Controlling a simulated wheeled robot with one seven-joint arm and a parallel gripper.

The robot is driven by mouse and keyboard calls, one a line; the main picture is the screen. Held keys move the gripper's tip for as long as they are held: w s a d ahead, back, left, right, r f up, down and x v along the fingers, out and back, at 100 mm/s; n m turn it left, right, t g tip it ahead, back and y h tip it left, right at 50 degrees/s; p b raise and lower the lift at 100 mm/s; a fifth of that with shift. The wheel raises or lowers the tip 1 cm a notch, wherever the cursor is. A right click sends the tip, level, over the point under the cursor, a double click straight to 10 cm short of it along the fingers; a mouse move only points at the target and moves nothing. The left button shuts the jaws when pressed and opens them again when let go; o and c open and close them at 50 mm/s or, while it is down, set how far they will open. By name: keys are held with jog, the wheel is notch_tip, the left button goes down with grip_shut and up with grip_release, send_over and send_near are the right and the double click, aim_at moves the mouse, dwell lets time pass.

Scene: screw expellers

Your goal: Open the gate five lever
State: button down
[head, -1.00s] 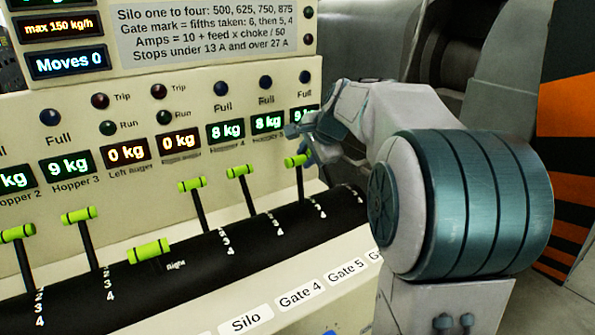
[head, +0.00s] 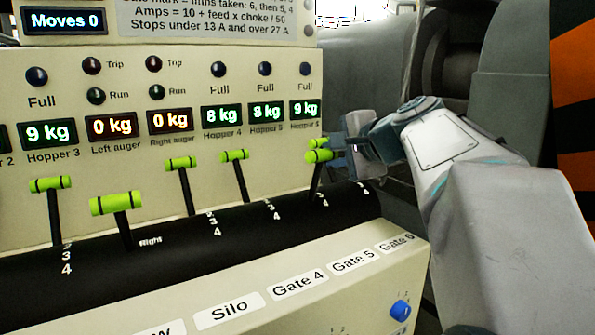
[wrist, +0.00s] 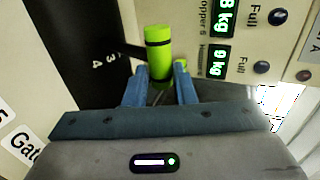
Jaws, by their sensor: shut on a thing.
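The gate five lever (head: 314,178) is a black stem with a lime-green cross handle, behind the Gate 5 label (head: 353,261). In the head view its stem leans right, unlike its neighbours to the left. My gripper (head: 334,149) reaches in from the right and is shut on this handle. In the wrist view the green handle (wrist: 158,50) has its lower end between the two blue fingers (wrist: 160,88). Part of the handle is hidden by the fingers. A second bit of green (head: 318,142) shows just above it in the head view; I cannot tell for certain what it belongs to.
Green-handled levers stand to the left, the nearest (head: 235,156) behind the Gate 4 label (head: 298,284). The panel with hopper displays (head: 265,112) rises behind. A black curved cover (head: 100,275) carries the scales. A blue knob (head: 400,310) sits on the front face.

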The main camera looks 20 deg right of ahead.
jog(key=s+f+t+b, duration=0.1)
jog(key=s+f+b, duration=0.3)
jog(key=b, duration=0.3)
jog(key=shift+s+t, duration=0.25)
jog(key=shift+t, duration=0.05)
jog(key=shift+d, duration=0.1)
jog(key=c, duration=1.2)
grip_release()
jog(key=shift+c, duration=0.2)
notch_tip(320, 180, up, 5)
jog(key=p, duration=0.3)
jog(key=shift+w+r, duration=0.1)
jog(key=s+d+r+p, duration=0.3)
jog(key=s+d+r, duration=0.3)
jog(key=s, duration=0.3)
jog(key=shift+s+d+p, duration=0.15)
jog(key=shift+d+p, duration=0.2)
jog(key=shift+d, duration=0.4)
